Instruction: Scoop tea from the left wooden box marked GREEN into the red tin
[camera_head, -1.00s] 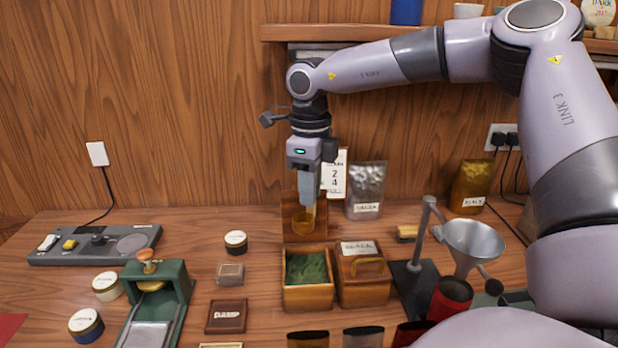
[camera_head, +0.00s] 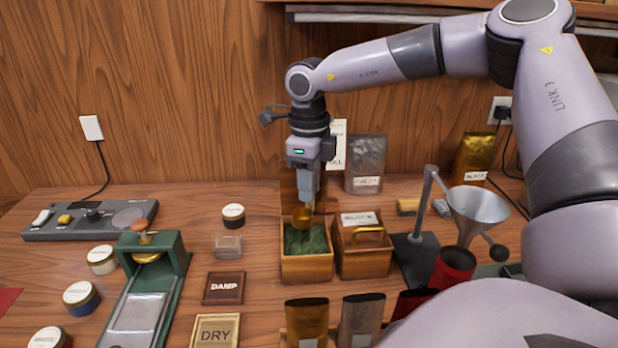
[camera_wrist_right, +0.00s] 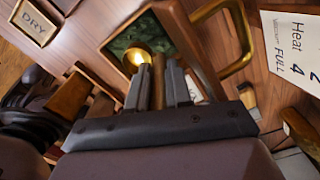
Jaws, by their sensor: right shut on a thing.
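The left wooden box (camera_head: 306,267) stands open with dark green tea (camera_head: 305,242) inside; its marking is not readable. It also shows in the right wrist view (camera_wrist_right: 118,47). My right gripper (camera_head: 306,193) points down above the back of this box, shut on a brass scoop (camera_head: 303,217). The scoop's bowl (camera_wrist_right: 137,58) is over the tea, at the box's back edge; I cannot tell if it touches the tea. The red tin (camera_head: 455,266) stands at the right below a metal funnel (camera_head: 478,212). My left gripper is not in view.
DAMP (camera_head: 224,288) and DRY (camera_head: 215,332) trays lie left.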

